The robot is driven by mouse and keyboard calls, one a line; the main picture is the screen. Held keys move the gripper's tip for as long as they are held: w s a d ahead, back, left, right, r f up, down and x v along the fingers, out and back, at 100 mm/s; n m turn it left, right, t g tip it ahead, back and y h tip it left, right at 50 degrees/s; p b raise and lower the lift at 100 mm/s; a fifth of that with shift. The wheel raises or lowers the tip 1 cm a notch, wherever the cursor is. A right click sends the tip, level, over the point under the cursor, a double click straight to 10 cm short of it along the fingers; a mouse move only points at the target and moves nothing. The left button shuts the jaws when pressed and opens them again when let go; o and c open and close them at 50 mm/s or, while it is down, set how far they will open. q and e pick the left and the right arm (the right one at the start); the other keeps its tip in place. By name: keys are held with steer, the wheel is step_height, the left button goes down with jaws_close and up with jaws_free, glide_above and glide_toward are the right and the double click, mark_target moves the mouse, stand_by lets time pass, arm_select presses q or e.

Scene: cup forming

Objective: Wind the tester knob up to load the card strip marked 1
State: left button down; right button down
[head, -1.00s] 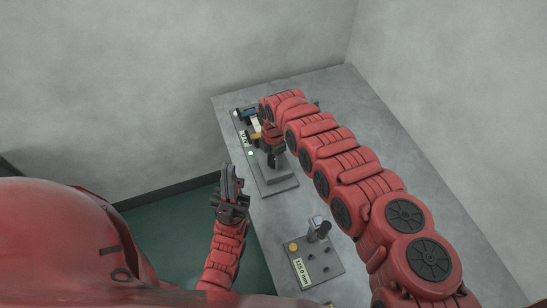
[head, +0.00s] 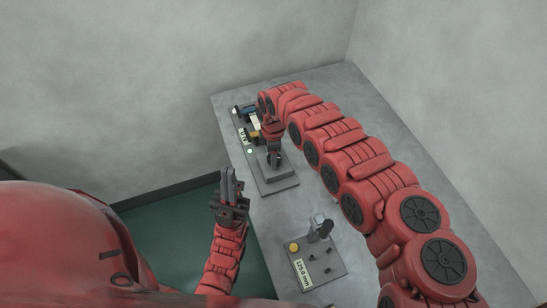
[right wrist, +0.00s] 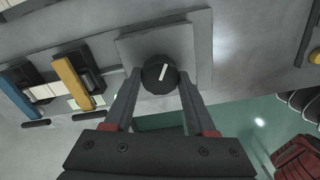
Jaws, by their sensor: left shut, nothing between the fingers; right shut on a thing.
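The black tester knob (right wrist: 158,73) with a white pointer line shows in the right wrist view; the line tilts slightly right of upright. My right gripper (right wrist: 158,90) is shut on the knob, one finger at each side. In the head view my right gripper (head: 273,158) points down over the grey tester base (head: 283,184) and hides the knob. A pale card strip (right wrist: 42,92) runs behind blue and yellow clamps (right wrist: 72,80) left of the knob; I cannot read a number on it. My left gripper (head: 229,186) is shut and empty, off the table's left edge.
A grey panel (head: 322,262) with a yellow button, small pegs, a post and a "125.0 mm" label lies nearer on the table. The table's right part (head: 350,100) is clear. Grey walls stand behind and right.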

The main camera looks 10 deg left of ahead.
steer(key=m+b, duration=0.1)
steer(key=m, duration=0.3)
steer(key=shift+w+m+b, duration=0.1)
steer(key=shift+m+b, duration=0.2)
steer(key=shift+b, duration=0.1)
steer(key=m+b, duration=0.1)
steer(key=m, duration=0.2)
steer(key=shift+f+m, duration=0.1)
steer(key=shift+m, duration=0.3)
steer(key=m+b, duration=0.2)
steer(key=m, duration=0.2)
steer(key=shift+m, duration=0.4)
steer(key=shift+w+r+m+b, duration=0.2)
steer(key=shift+m+b, duration=0.25)
steer(key=shift+m, duration=0.35)
steer(key=shift+c, duration=1.1)
jaws_free()
steer(key=shift+s, duration=0.1)
